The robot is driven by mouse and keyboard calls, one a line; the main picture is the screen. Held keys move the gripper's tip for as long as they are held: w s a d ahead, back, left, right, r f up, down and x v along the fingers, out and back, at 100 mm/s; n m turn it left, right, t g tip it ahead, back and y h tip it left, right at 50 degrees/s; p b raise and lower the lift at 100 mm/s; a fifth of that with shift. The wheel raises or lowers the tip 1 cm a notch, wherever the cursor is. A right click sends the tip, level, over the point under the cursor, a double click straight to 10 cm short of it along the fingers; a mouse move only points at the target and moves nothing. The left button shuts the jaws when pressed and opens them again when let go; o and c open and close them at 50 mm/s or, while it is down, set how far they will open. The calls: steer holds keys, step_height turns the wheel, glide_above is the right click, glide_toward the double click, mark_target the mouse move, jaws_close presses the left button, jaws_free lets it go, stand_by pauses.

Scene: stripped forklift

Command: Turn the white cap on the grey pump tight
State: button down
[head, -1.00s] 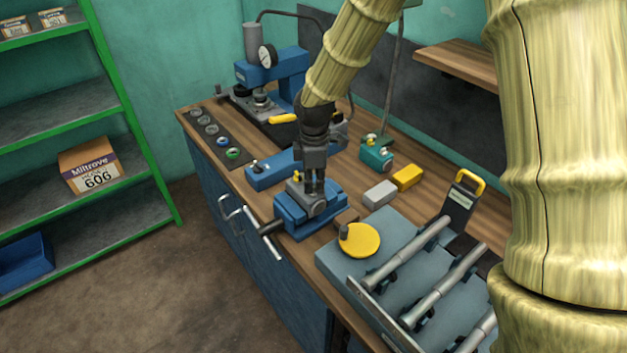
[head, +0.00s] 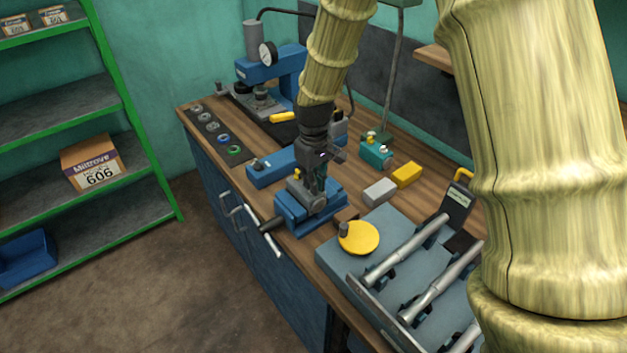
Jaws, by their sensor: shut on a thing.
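My gripper (head: 318,186) points straight down over the blue vise (head: 325,214) at the front edge of the bench. Its fingers are shut on the white cap, which they hide almost wholly. The grey pump (head: 311,200) sits in the vise right under the fingers. How far the cap sits down on the pump cannot be made out. A small yellow part (head: 296,175) shows at the left of the pump.
Right of the vise are a yellow disc (head: 358,238) on a grey plate, a grey block (head: 380,192), a yellow block (head: 407,175) and a teal unit (head: 376,153). A blue press (head: 277,70) stands behind. The vise handle (head: 265,240) juts over the front edge.

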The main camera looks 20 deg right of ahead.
steer(key=shift+m, duration=1.2)
steer(key=c, duration=1.6)
jaws_free()
step_height(320, 180, up, 12)
